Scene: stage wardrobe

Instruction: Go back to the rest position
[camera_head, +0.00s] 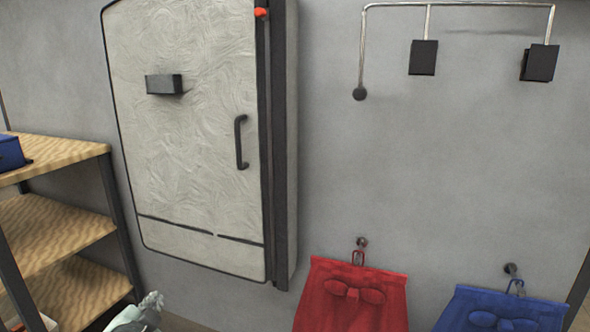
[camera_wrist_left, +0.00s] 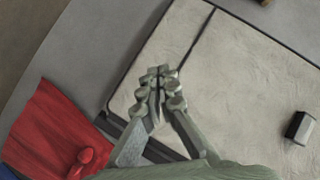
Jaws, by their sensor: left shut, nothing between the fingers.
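My left gripper (camera_head: 150,302) shows at the bottom left of the head view, low in front of the wall and to the right of the shelf. In the left wrist view its fingers (camera_wrist_left: 160,76) are together with nothing between them. They show against the pale wall cabinet (camera_head: 190,130), which also fills much of the left wrist view (camera_wrist_left: 245,90). The rest of my left arm is out of the head view. My right gripper is in neither view.
A wooden shelf (camera_head: 45,228) with a blue box (camera_head: 10,153) stands at the left. A red bag (camera_head: 350,300) and a blue bag (camera_head: 498,312) hang from wall hooks. A metal rail (camera_head: 460,4) with dark blocks is above. The wall between is bare.

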